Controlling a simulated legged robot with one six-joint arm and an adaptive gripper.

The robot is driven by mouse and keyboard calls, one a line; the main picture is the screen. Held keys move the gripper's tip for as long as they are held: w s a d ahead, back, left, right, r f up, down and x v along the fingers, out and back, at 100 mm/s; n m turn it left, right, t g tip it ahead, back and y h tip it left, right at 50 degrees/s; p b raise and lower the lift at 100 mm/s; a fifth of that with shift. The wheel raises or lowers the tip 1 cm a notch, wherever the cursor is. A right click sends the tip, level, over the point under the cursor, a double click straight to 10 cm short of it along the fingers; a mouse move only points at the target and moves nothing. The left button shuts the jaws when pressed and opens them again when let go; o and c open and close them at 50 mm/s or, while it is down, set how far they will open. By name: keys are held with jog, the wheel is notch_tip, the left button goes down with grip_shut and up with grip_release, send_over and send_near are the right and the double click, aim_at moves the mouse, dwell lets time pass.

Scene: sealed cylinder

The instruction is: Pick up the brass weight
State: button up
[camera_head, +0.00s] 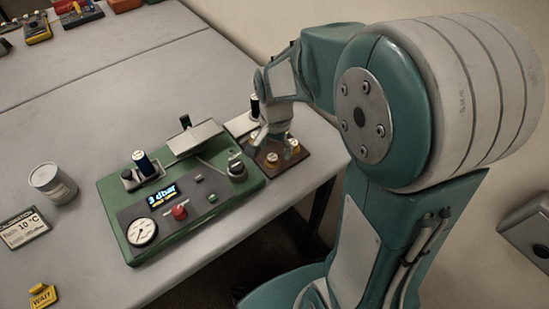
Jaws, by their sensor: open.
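Several small brass weights stand on a brown board at the table's right edge. One brass weight (272,158) shows at the front of the board (264,167), and another (294,146) shows to its right. My gripper (273,143) is open and points down over the board, close above the weights. Its fingers partly hide the board and the weights behind them. I cannot tell whether a finger touches a weight.
A grey can (53,184), a 10°C calibration card (22,228) and a yellow WAIT sign (43,296) are at left. The table's middle back is clear.

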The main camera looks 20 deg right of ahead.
aim_at(272, 157)
notch_tip(272, 157, down, 3)
jog(key=shift+s+a+r, duration=0.1)
jog(key=shift+a+r, duration=0.05)
jog(key=shift+r, duration=0.05)
jog(key=shift+a+f, duration=0.25)
jog(key=shift+a, duration=0.35)
jog(key=shift+d, duration=0.2)
jog(key=c, duration=0.7)
jog(key=shift+d, duration=0.25)
grip_shut()
jog(key=shift+a, duration=0.1)
jog(key=shift+r, duration=0.1)
